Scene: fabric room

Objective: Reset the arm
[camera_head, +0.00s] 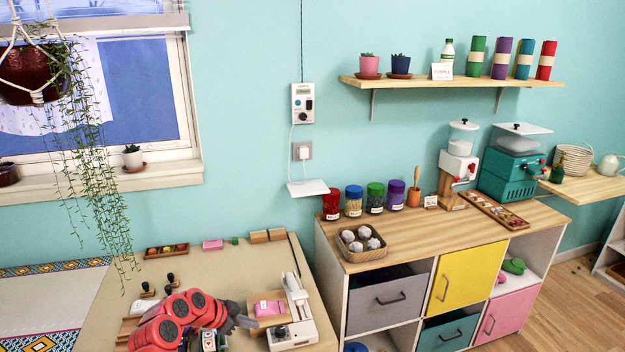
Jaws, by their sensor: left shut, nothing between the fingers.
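My left arm, with red and black links, reaches in at the bottom left over the beige table (205,270). My left gripper (246,321) is dark, small and partly hidden by my arm links. It is shut with nothing held. It appears beside a white press-like device (296,312), which has a pink block (269,308) on its wooden plate. I cannot tell whether the gripper touches the device. My right gripper is out of view.
Several dark-handled stamps (147,289) stand close to my arm. A tray of small coloured pieces (166,251) and a pink block (212,244) lie at the table's back. A cabinet (470,222) stands right; a hanging plant (95,170) is left.

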